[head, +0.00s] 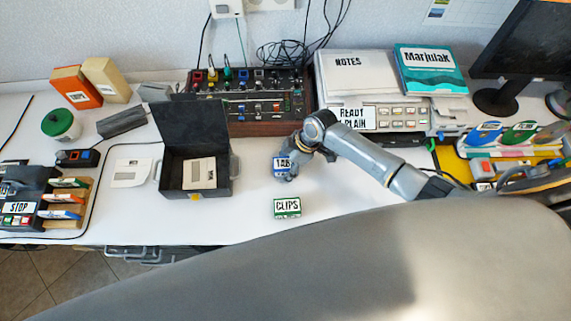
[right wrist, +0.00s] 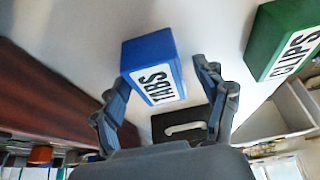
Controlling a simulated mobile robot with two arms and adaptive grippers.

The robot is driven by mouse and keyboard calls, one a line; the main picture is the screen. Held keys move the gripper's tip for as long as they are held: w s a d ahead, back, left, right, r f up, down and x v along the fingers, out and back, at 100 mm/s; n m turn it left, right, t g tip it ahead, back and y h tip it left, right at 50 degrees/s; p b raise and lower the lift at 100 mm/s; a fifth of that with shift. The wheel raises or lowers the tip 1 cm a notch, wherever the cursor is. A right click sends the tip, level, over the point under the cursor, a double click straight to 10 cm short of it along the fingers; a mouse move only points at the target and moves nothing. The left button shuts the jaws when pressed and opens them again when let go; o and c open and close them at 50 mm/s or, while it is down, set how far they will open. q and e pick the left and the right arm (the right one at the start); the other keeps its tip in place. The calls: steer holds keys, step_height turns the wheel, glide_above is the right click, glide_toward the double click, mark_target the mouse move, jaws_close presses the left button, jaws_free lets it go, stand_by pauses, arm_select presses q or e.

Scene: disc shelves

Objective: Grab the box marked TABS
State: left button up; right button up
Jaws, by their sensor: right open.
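The box marked TABS (head: 281,168) is a small blue box with a white label, standing on the white desk in the middle of the head view. It also shows in the right wrist view (right wrist: 154,68), just beyond and between the fingers. My right gripper (head: 288,172) is at the box in the head view and covers part of it. In the right wrist view the right gripper (right wrist: 160,88) is open, with one finger on each side of the box and a gap visible at the left finger. My left gripper is not in view.
A green box marked CLIPS (head: 287,208) stands close in front of the TABS box. An open black case (head: 212,178) is to the left. A control panel (head: 262,100) and a NOTES binder (head: 350,72) stand behind. The desk right of CLIPS is clear.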

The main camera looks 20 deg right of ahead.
steer(key=c, duration=1.3)
steer(key=shift+o, duration=0.2)
steer(key=shift+r, duration=0.1)
